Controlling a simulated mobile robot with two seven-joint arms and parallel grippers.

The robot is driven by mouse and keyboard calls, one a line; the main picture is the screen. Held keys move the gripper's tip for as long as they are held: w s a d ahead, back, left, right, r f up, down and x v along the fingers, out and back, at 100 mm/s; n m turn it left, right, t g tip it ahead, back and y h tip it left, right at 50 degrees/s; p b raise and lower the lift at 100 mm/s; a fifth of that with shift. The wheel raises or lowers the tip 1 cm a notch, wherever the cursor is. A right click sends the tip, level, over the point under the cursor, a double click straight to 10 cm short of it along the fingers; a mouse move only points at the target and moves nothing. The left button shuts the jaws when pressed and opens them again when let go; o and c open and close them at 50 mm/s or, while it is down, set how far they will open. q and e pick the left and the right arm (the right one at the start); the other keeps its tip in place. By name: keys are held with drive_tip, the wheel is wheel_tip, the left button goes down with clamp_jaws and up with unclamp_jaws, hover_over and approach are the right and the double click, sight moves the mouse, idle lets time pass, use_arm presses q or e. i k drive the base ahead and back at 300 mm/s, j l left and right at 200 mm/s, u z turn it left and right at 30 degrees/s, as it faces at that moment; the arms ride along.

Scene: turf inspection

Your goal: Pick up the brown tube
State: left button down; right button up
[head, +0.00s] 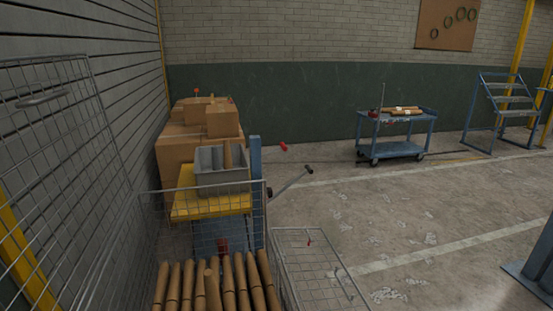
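Several brown tubes (187,285) stand upright side by side in a wire mesh cage (150,215) at the bottom of the head view. Their lower ends are cut off by the frame edge. One more brown tube (228,153) stands upright in a grey bin (222,177) on a yellow platform (210,203); its lower part is hidden by the bin wall. Some brown tube-like pieces (400,112) lie on a blue cart (395,148) farther back. Neither of my grippers is in view.
Cardboard boxes (183,157) are stacked behind the bin against the wall. A lever (291,182) sticks out right of the blue post (256,170). Low wire mesh (318,262) stands right of the tubes. Blue steps (503,113) stand at the back right.

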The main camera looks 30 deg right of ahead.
sight(227, 161)
drive_tip(key=z, duration=1.75)
drive_tip(key=i+l+z, duration=0.15)
drive_tip(key=l, duration=0.3)
drive_tip(key=i+l+z, duration=0.2)
drive_tip(key=l, duration=0.2)
drive_tip(key=i+l+z, duration=0.15)
drive_tip(key=l, duration=0.25)
drive_tip(key=i+l+z, duration=0.2)
drive_tip(key=l, duration=0.2)
drive_tip(key=i+l+z, duration=0.1)
drive_tip(key=i+l, duration=0.2)
drive_tip(key=i, duration=0.2)
drive_tip(key=i+l+z, duration=0.1)
drive_tip(key=i, duration=0.35)
drive_tip(key=i+u, duration=0.35)
drive_tip(key=i, duration=0.2)
drive_tip(key=i+l+u, duration=0.2)
drive_tip(key=i+u, duration=0.2)
drive_tip(key=i, duration=0.15)
drive_tip(key=i+u, duration=0.4)
drive_tip(key=i, duration=0.15)
drive_tip(key=i+l+u, duration=0.1)
drive_tip(key=i+u, duration=0.25)
drive_tip(key=i, duration=0.2)
